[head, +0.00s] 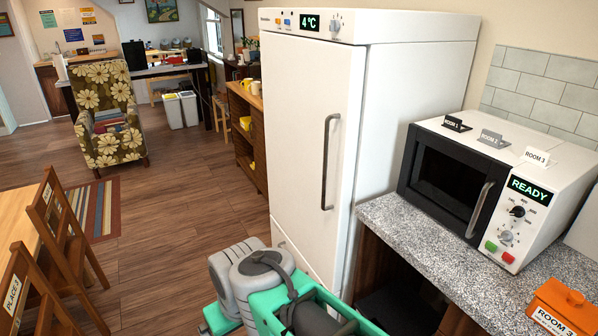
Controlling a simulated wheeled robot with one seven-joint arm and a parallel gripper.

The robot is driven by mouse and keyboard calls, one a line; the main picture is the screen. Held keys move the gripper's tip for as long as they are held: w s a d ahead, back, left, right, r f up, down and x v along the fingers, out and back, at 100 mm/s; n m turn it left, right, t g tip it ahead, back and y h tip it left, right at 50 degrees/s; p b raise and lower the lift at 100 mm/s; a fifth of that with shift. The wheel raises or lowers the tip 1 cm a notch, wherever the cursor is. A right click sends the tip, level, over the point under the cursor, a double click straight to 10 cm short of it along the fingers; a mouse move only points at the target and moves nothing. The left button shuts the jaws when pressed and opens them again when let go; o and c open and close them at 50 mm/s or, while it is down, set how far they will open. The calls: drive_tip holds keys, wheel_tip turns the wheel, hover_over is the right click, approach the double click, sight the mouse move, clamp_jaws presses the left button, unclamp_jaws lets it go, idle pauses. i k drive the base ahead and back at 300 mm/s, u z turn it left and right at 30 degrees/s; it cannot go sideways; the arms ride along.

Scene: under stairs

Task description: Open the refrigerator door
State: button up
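The tall white refrigerator (310,130) stands in the middle of the head view. Its door is shut, with no gap visible along its edge. A dark vertical bar handle (327,160) sits near the door's right side. A panel along the top shows a display (309,22) reading 4 °C. My grey and green arm shows at the bottom, low in front of the refrigerator and overlapping its lower part in the picture. I cannot make out my gripper's fingers, and nothing is seen at the handle.
A speckled counter (440,245) adjoins the refrigerator on the right, bearing a microwave (455,185) and an orange container (563,308). A wooden shelf unit (246,135) stands to the left, behind. Wooden chairs (62,240) are at far left. Wood floor (180,215) between is free.

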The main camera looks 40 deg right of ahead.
sight(313, 88)
drive_tip(key=z, duration=1.15)
drive_tip(key=i, duration=0.8)
drive_tip(key=u, duration=0.25)
drive_tip(key=k, duration=0.5)
drive_tip(key=u, duration=1.05)
drive_tip(key=i, duration=0.5)
drive_tip(key=u, duration=0.5)
